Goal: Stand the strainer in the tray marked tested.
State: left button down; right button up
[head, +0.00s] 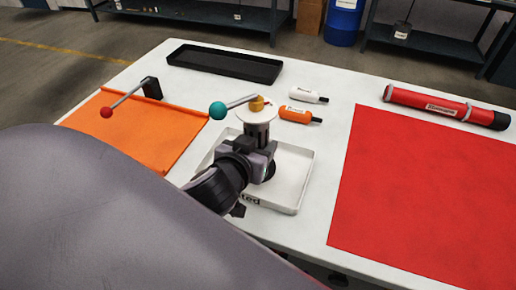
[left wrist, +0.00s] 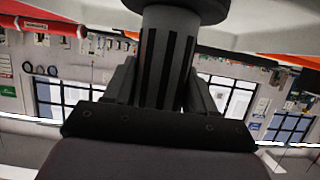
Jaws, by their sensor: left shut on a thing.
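The strainer is a grey cylinder (head: 260,132) with dark lengthwise slots. My left gripper (head: 260,150) is shut around it. In the left wrist view the slotted body (left wrist: 165,62) stands between the fingers, with a wider dark disc (left wrist: 185,8) at one end. In the head view the strainer looks upright, over the back part of the white tray (head: 304,170). The tray's front label is partly covered by my arm; only "ted" shows. My gripper hides the strainer's lower end, so I cannot tell whether it touches the tray floor. My right gripper is not in view.
A teal-ball lever (head: 218,110) with a yellow hub and pale disc shows right behind the strainer. Beyond lie an orange bottle (head: 295,114), a white bottle (head: 304,95) and a black tray (head: 225,63). An orange mat (head: 130,130) lies left, a red mat (head: 420,190) right.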

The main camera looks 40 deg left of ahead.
pick_arm(q)
jog(key=shift+r, duration=0.15)
jog(key=shift+c, duration=1.8)
grip_release()
jog(key=shift+f, duration=0.2)
